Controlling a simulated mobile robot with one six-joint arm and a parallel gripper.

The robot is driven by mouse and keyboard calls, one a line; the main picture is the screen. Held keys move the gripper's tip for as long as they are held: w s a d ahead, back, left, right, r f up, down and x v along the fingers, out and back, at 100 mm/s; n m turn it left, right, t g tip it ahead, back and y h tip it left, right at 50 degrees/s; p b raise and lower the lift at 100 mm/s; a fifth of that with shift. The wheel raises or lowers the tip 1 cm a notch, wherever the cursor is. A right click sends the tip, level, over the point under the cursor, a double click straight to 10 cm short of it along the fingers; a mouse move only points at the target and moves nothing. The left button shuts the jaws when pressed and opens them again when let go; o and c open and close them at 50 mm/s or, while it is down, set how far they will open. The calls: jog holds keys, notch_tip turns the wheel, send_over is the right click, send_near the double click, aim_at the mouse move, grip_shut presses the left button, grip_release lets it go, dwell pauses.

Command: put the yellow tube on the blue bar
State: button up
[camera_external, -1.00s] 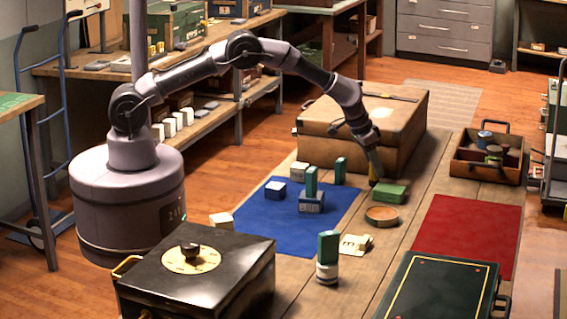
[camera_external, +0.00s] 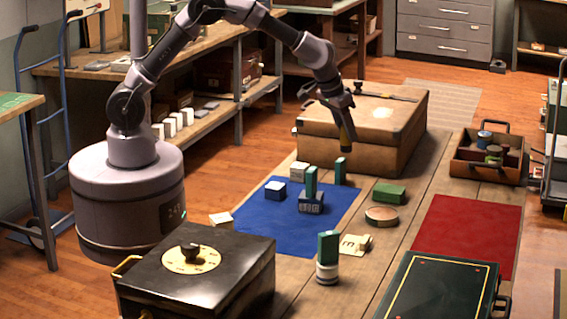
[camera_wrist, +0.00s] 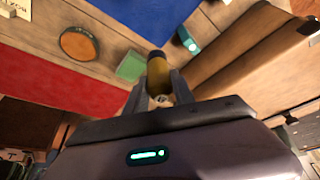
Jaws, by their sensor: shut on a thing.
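My gripper (camera_external: 344,118) is shut on the yellow tube (camera_external: 346,139) and holds it upright above the table, in front of the tan case. The tube also shows between the fingers in the wrist view (camera_wrist: 158,72); its far end is dark. An upright blue-green bar (camera_external: 340,170) stands on the table below the tube and slightly left, apart from it; what looks like it shows in the wrist view (camera_wrist: 187,40). Another blue-green bar (camera_external: 311,181) stands on a patterned blue block (camera_external: 311,204) on the blue mat. I cannot tell which is the blue bar.
The tan case (camera_external: 390,150) stands close behind my gripper. A green block (camera_external: 389,193) and a round brown dish (camera_external: 381,214) lie on the table. The red mat (camera_external: 468,230) is clear.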

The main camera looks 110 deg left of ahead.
jog(key=s+d+f+n+g+b, duration=0.1)
jog(key=s+d+n+b, duration=0.3)
jog(key=s, duration=0.6)
jog(key=s+d+f+n+g+y+b, duration=0.1)
jog(key=s+d+f, duration=0.1)
jog(key=s+d, duration=0.65)
jog(key=s+d+f+n+g+b, duration=0.1)
jog(key=s+d+n+b, duration=0.15)
jog(key=s, duration=1.05)
jog(key=p, duration=0.8)
send_over(275, 185)
notch_tip(275, 185, down, 2)
jog(key=shift+f, duration=0.1)
notch_tip(275, 185, down, 3)
jog(key=shift+r+b, duration=0.1)
jog(key=shift+b, duration=0.9)
jog(key=shift+f, duration=0.4)
jog(key=o, duration=1)
